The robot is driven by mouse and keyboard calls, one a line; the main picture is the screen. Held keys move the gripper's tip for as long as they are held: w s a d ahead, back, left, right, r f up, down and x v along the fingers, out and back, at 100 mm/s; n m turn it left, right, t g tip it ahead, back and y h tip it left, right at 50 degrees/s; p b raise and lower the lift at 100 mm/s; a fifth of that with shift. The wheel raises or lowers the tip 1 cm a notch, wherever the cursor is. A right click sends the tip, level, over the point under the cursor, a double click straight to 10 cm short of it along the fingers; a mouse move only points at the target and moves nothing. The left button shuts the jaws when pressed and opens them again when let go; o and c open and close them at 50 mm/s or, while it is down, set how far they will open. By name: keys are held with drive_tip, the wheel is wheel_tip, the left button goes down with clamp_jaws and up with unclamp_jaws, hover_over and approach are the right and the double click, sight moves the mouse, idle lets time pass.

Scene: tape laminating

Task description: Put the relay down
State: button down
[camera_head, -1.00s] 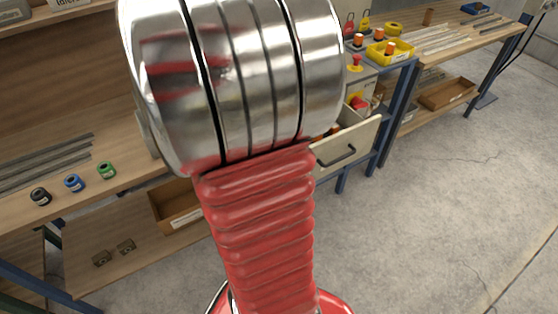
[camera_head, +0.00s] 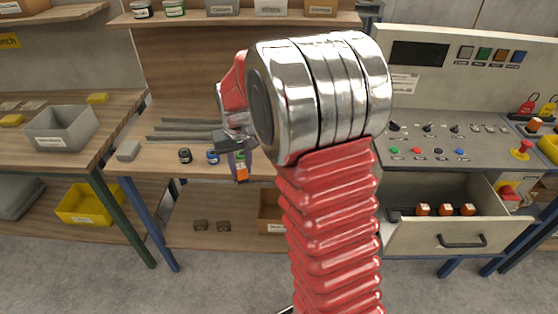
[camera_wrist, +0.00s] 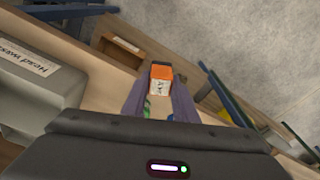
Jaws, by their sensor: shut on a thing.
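The relay (camera_head: 241,175) is a small block with an orange part and a white labelled side. My gripper (camera_head: 238,162) is shut on it in the head view, left of the big metal joint of my arm. The relay hangs in front of the middle workbench (camera_head: 150,172), and I cannot tell how far it is from the bench top. In the wrist view the relay (camera_wrist: 160,79) sits between the two fingers of my gripper (camera_wrist: 160,94). My arm hides part of the bench behind it.
Tape rolls, black (camera_head: 185,156) and blue (camera_head: 213,157), and grey strips (camera_head: 185,135) lie on the middle bench. An open drawer (camera_head: 465,240) at right holds orange-topped parts (camera_head: 445,210) under a control panel (camera_head: 430,145). A grey bin (camera_head: 62,130) stands on the left bench.

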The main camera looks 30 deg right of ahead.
drive_tip(key=w+a+f+n, duration=0.1)
drive_tip(key=a+f+n, duration=0.1)
drive_tip(key=a, duration=0.8)
drive_tip(key=shift+a+f, duration=0.15)
drive_tip(key=shift+f, duration=0.4)
